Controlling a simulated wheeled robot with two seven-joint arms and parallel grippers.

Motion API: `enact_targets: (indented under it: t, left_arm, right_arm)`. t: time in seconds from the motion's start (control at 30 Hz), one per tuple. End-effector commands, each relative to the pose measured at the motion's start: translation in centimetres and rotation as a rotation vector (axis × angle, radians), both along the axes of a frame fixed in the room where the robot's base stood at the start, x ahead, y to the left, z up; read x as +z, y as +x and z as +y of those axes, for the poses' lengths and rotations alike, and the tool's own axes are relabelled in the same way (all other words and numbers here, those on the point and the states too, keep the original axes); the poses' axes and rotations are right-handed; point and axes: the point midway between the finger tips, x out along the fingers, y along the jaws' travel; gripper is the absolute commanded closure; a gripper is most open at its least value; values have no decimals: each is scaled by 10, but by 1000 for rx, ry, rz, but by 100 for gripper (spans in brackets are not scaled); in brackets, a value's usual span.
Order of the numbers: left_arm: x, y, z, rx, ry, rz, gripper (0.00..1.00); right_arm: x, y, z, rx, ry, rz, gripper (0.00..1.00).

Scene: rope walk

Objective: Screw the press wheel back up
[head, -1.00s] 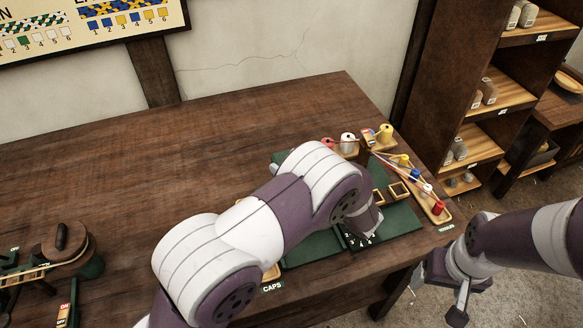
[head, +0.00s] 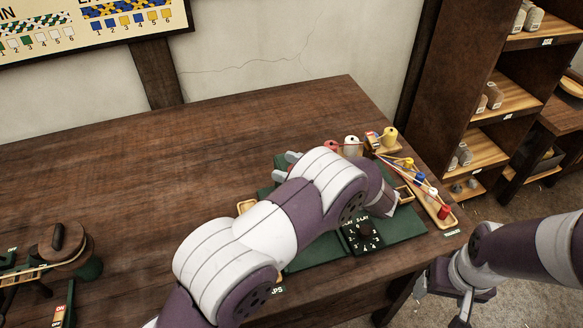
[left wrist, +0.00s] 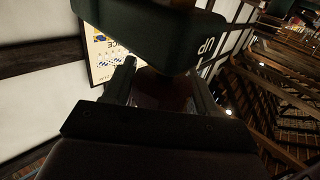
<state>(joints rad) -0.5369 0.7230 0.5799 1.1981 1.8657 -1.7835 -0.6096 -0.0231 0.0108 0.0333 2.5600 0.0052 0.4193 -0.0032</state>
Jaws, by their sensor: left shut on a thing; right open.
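In the left wrist view my left gripper (left wrist: 165,95) is shut on a dark reddish-brown piece, which looks like part of the press wheel (left wrist: 163,88). Just above it is a dark green block (left wrist: 150,38) with white letters reading UP. My right gripper (head: 464,304) is open and empty, off the table's right side.
A dark dial plate (head: 364,236) with white numbers lies on the green mat (head: 403,226). A wooden rack with coloured spools (head: 441,211) stands at the table's right edge. A reel device (head: 62,240) sits at the left. The middle-left of the table (head: 150,170) is clear.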

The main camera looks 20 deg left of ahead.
Motion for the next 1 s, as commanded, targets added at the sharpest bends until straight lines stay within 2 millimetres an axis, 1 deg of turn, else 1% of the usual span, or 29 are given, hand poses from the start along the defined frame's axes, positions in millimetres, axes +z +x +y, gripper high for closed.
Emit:
enact_targets:
  t: [0.13, 0.17, 0.2, 0.23, 0.47, 0.57, 0.67, 0.9, 1.0]
  left_arm:
    - [2, 1, 0, 0, 1, -3, 74]
    - [2, 1, 0, 0, 1, -3, 37]
    - [2, 1, 0, 0, 1, -3, 24]
    - [2, 1, 0, 0, 1, -3, 22]
    - [1, 0, 0, -1, 1, -2, 22]
    - [0, -1, -6, -2, 1, -2, 22]
    - [-2, -3, -24, -5, -1, -3, 22]
    - [-3, -15, -89, -4, -1, -3, 22]
    - [-2, -18, -108, -3, -1, -3, 22]
  right_arm:
    - [0, 0, 0, 0, 0, 0, 22]
    - [0, 0, 0, 0, 0, 0, 22]
    - [0, 0, 0, 0, 0, 0, 22]
    - [0, 0, 0, 0, 0, 0, 22]
    - [0, 0, 0, 0, 0, 0, 22]
    - [-2, 0, 0, 0, 0, 0, 22]
    - [-6, 0, 0, 0, 0, 0, 22]
    - [-19, 0, 0, 0, 0, 0, 22]
    - [-21, 0, 0, 0, 0, 0, 22]
